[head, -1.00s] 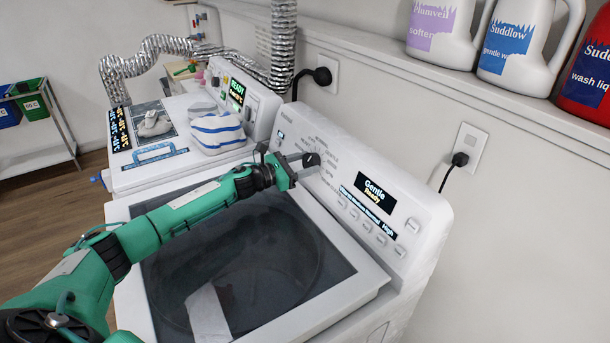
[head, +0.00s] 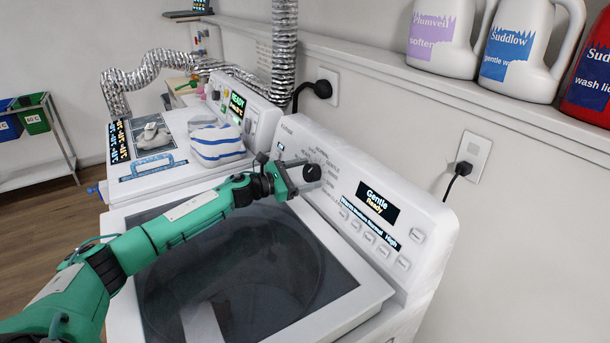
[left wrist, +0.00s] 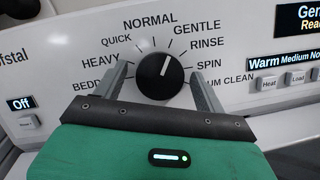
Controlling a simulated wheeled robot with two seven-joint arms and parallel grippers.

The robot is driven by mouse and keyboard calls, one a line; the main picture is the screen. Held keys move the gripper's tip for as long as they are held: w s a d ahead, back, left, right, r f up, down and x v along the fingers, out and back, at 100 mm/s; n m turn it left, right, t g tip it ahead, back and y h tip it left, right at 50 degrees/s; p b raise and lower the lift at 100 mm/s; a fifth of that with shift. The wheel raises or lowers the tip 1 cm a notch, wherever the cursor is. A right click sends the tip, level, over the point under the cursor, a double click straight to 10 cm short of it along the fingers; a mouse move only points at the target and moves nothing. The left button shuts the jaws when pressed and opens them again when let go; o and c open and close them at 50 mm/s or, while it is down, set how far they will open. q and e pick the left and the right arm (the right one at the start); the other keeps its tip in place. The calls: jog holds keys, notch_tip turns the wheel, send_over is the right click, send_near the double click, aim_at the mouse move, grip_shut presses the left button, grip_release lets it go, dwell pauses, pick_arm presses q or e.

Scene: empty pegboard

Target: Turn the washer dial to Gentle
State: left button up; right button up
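The washer dial (head: 312,172) is a round black knob on the white control panel. In the left wrist view the dial (left wrist: 159,76) has a white pointer line aimed up and slightly right, toward the GENTLE label (left wrist: 197,27). The washer display (head: 376,203) reads "Gentle Ready". My left gripper (head: 296,181) is in front of the dial. In the left wrist view the left gripper (left wrist: 158,72) has its fingers spread on either side of the dial, with gaps to it; it is open and holds nothing. My right gripper is not in view.
The washer lid (head: 245,265) with its dark window lies closed below my left arm. A second machine with a striped cloth (head: 217,142) on top stands to the left. Detergent bottles (head: 520,45) stand on the shelf at upper right. Buttons line the panel right of the dial.

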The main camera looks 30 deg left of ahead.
pick_arm(q)
jog(key=shift+s+a+f, duration=0.1)
jog(key=shift+s+a, duration=0.1)
jog(key=shift+s, duration=0.05)
jog(key=b+v, duration=0.4)
jog(key=v, duration=0.7)
jog(key=shift+s+a+f, duration=0.1)
jog(key=shift+b+v, duration=0.4)
jog(key=shift+v, duration=0.6)
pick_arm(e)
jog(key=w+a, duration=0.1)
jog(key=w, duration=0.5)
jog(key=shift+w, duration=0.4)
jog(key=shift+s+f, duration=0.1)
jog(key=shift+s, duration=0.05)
